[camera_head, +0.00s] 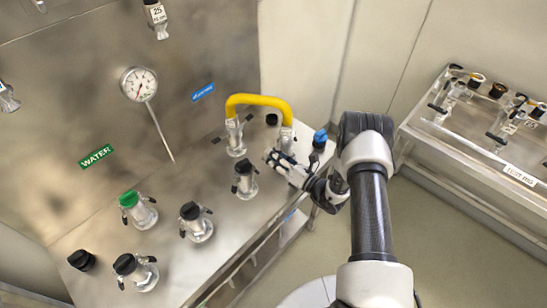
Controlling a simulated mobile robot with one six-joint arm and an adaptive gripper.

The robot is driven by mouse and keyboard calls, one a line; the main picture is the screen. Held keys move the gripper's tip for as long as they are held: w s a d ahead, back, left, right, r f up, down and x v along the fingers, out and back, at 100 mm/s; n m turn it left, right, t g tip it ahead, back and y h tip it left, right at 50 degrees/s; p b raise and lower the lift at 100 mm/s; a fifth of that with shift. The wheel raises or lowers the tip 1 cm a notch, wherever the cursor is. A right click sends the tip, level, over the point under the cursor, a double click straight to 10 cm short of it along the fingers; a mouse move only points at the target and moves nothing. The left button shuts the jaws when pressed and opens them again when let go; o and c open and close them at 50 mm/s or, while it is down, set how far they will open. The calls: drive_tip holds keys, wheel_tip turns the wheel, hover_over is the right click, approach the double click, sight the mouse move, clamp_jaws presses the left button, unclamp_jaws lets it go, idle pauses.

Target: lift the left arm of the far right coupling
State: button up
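A yellow hose (258,99) arches between two silver couplings on the steel bench. Its right coupling (287,134) stands near the bench's back right, partly hidden low down by my gripper. Its left coupling (235,138) has a dark lever arm sticking out to the left. My gripper (271,158) reaches in from the right, just in front of the right coupling's base. Its fingers are small and dark; I cannot tell whether they touch a lever arm, or how far apart they are. The right coupling's left arm is not clearly visible.
A blue-capped fitting (320,138) stands right of the hose, close to my arm. Black-capped couplings (245,180) and a green-capped one (138,209) stand on the bench. A gauge (139,84) is on the back panel. A second bench (480,150) stands right, across open floor.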

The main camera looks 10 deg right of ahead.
drive_tip(key=shift+w+a, duration=0.15)
drive_tip(key=shift+c, duration=0.2)
clamp_jaws()
